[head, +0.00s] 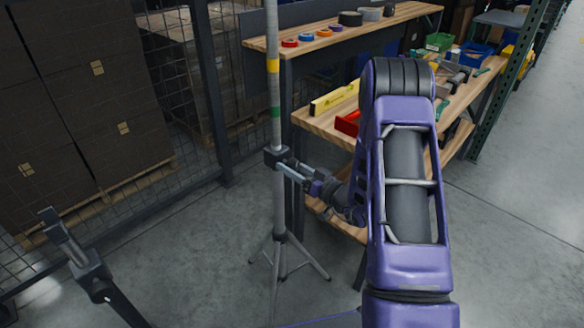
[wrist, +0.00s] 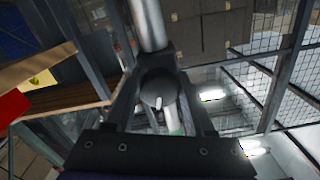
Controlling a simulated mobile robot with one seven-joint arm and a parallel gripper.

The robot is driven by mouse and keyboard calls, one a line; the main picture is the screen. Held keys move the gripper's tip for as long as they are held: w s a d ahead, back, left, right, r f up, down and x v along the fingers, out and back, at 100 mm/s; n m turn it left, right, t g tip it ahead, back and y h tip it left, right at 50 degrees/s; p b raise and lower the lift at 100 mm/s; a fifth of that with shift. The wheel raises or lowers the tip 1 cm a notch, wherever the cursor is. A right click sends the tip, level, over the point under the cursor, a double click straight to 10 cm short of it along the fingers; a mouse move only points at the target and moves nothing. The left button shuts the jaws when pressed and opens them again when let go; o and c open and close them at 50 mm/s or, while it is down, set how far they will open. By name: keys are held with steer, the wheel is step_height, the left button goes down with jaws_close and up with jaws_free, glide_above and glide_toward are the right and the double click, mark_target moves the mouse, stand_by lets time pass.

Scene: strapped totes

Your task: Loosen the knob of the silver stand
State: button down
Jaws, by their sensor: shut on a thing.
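The silver stand (head: 279,200) is upright on the floor in the head view, with a tripod base and yellow and green bands on its pole. A dark clamp block (head: 273,156) sits on the pole. My gripper (head: 287,166) reaches it from the right. In the wrist view, the round dark grey knob (wrist: 159,87) with a pale mark lies between the two fingers of my gripper (wrist: 157,78), which are shut on it. The silver pole (wrist: 148,25) rises just beyond. In the head view the knob is hidden by the fingers.
A black stand (head: 90,268) with a clamp stands at lower left. A wooden workbench (head: 318,122) with tools is behind the silver stand, close to my arm. A mesh fence (head: 160,75) and stacked boxes (head: 85,100) are at left. Grey floor is clear at right.

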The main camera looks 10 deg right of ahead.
stand_by(0.3)
steer(key=shift+c, duration=1.3)
jaws_free()
steer(key=v, duration=1.7)
steer(key=shift+s, duration=0.2)
steer(key=shift+d, duration=0.15)
